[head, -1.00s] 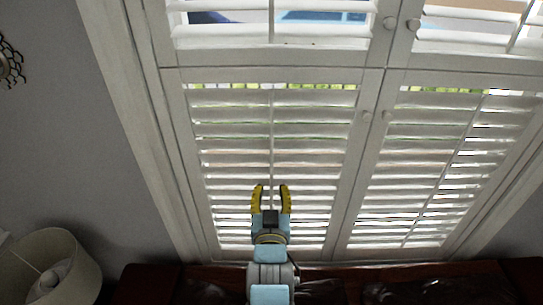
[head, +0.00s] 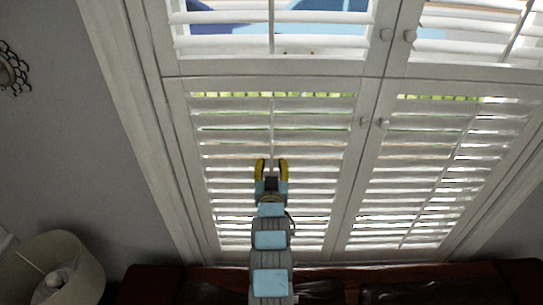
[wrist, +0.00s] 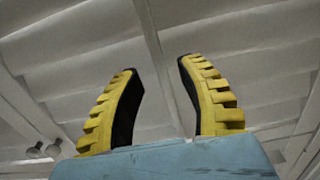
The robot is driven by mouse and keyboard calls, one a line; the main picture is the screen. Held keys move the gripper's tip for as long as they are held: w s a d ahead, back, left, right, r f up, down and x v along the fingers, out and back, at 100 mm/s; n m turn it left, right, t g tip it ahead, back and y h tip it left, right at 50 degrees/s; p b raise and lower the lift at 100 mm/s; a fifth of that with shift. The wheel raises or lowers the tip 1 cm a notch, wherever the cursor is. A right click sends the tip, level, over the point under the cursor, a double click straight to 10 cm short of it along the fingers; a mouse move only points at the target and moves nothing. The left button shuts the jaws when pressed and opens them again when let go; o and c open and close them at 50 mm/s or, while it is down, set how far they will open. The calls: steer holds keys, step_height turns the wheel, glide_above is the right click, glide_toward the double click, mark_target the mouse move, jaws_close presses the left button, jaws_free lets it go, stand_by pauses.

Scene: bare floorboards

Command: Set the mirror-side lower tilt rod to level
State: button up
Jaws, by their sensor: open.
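The lower left shutter panel (head: 200,160) is nearest the ornate wall frame, seemingly the mirror, at the left edge. Its thin white tilt rod (head: 272,120) runs down the middle of its louvres. The louvres are tilted with bright gaps between them. My gripper (head: 272,162) is open and empty, pointing up at this panel in line with the rod. In the wrist view, the rod (wrist: 148,25) passes behind and between the two yellow fingers of my gripper (wrist: 156,66). I cannot tell how far the fingertips are from it. My arm hides the rod's lower part.
The mirror frame (head: 13,72) hangs on the grey wall. A lower right panel (head: 430,170) and upper panels adjoin, with small round knobs (head: 364,122) on the stiles. A lampshade (head: 55,272) stands lower left. Dark red furniture (head: 150,283) lies along the bottom.

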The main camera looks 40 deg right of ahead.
mark_target(272, 160)
steer(key=shift+p+x, duration=0.35)
steer(key=shift+x, duration=1.2)
steer(key=shift+f, duration=0.1)
jaws_close()
